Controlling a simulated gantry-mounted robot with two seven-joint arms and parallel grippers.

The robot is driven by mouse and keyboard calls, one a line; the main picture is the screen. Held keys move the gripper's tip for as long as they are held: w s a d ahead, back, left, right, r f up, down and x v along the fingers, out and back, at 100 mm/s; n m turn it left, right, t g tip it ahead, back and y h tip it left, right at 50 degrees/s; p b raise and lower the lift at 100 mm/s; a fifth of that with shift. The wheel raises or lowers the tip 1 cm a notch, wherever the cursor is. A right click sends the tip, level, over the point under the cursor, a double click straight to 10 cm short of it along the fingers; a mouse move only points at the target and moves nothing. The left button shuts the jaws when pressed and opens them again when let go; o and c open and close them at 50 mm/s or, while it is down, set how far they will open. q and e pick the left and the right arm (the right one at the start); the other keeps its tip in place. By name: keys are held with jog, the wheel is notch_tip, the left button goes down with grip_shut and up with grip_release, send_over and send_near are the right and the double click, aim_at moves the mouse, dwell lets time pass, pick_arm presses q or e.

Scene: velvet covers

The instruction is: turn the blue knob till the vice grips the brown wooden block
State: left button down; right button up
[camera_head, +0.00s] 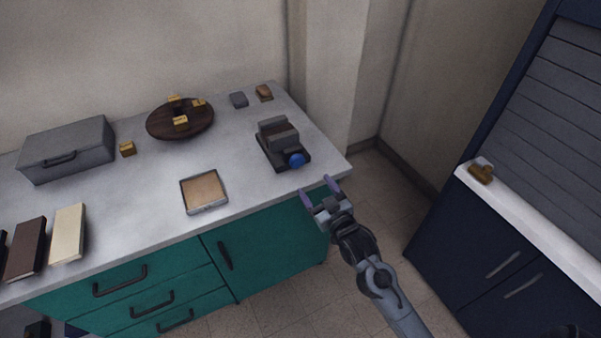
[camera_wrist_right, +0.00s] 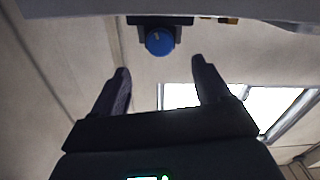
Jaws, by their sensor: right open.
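The vice (camera_head: 268,152) stands near the right end of the grey worktop, with a dark base and grey jaws. The brown wooden block (camera_head: 278,131) sits between the jaws; whether both jaws touch it is too small to tell. The round blue knob (camera_head: 297,160) is on the vice's near end. In the right wrist view the blue knob (camera_wrist_right: 159,41) lies ahead, between the lines of the two fingers and beyond their tips. My right gripper (camera_head: 319,191) is open and empty, off the worktop's front right corner, apart from the knob. My left gripper is not in view.
A shallow tray (camera_head: 204,208) lies left of the vice. A round dark board (camera_head: 160,126) with several yellowish blocks, a grey box (camera_head: 68,148) and books (camera_head: 68,234) are farther left. Two small blocks (camera_head: 264,92) (camera_head: 239,100) lie behind the vice. A navy cabinet (camera_head: 470,240) stands right.

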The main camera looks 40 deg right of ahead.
aim_at(299, 164)
jog(key=b+x, duration=0.2)
jog(key=x, duration=0.6)
jog(key=shift+w, duration=0.25)
jog(key=shift+b+x, duration=0.4)
jog(key=shift+x, duration=0.5)
jog(key=shift+c, duration=0.2)
